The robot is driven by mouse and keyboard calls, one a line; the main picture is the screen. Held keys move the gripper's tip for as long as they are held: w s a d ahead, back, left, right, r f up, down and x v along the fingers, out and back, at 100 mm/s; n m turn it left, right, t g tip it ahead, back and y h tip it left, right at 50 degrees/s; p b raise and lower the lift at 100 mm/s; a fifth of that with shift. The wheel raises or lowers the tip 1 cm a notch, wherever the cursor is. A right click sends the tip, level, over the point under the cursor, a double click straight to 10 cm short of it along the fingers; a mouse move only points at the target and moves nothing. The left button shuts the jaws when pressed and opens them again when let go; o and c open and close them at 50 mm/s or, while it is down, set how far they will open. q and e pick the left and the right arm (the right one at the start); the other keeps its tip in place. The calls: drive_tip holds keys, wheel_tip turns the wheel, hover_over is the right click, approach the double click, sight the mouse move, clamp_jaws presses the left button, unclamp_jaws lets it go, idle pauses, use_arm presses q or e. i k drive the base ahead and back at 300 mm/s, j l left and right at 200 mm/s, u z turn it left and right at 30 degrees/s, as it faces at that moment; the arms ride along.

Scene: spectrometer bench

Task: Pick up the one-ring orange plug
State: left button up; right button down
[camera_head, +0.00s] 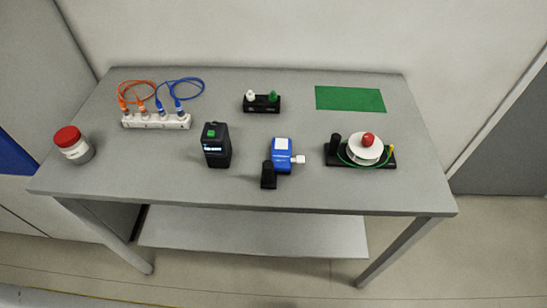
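Two orange plugs stand upright in a white rack (156,122) at the back left of the table. One orange plug (122,104) is at the rack's left end, and the other orange plug (142,106) is just right of it. An orange cable (137,82) loops behind them. The rings on the plugs are too small to count, so I cannot tell which has one ring. Neither of my grippers is in view.
Two blue plugs (169,105) with a blue cable share the rack. A red-lidded jar (73,144) is left of it. A black box (215,145), blue device (282,155), black holder (262,104), white reel (364,149) and green mat (350,99) stand rightward. The front-right tabletop is clear.

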sight(121, 103)
drive_tip(key=u, duration=0.95)
